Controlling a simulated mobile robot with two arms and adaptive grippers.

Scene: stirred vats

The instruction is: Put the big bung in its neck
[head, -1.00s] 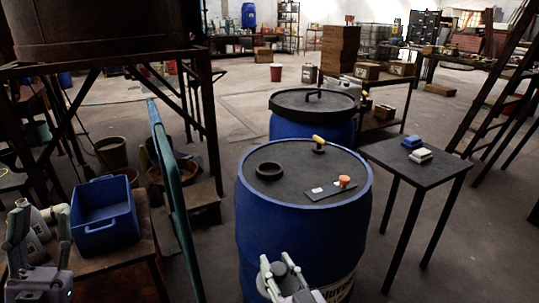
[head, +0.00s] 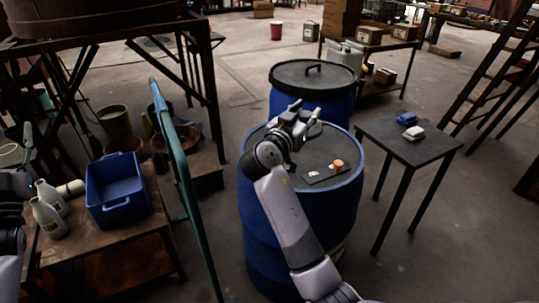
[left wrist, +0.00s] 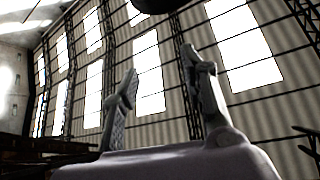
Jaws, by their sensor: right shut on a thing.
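A big blue vat (head: 255,225) with a dark lid stands in the middle of the head view. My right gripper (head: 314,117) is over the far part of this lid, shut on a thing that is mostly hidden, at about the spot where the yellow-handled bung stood. My right wrist covers the place of the dark ring-shaped neck. A small orange bung (head: 338,164) stands on a dark plate (head: 322,175) on the lid. My left gripper is open and empty in the left wrist view (left wrist: 160,65), with its fingers pointing up, far from the vat.
A second vat (head: 300,75) with a handled lid stands behind. A side table (head: 420,150) at right holds a blue and a white block. A teal rail (head: 175,160) is left of the vat. A blue crate (head: 115,190) and bottles stand on a bench at left.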

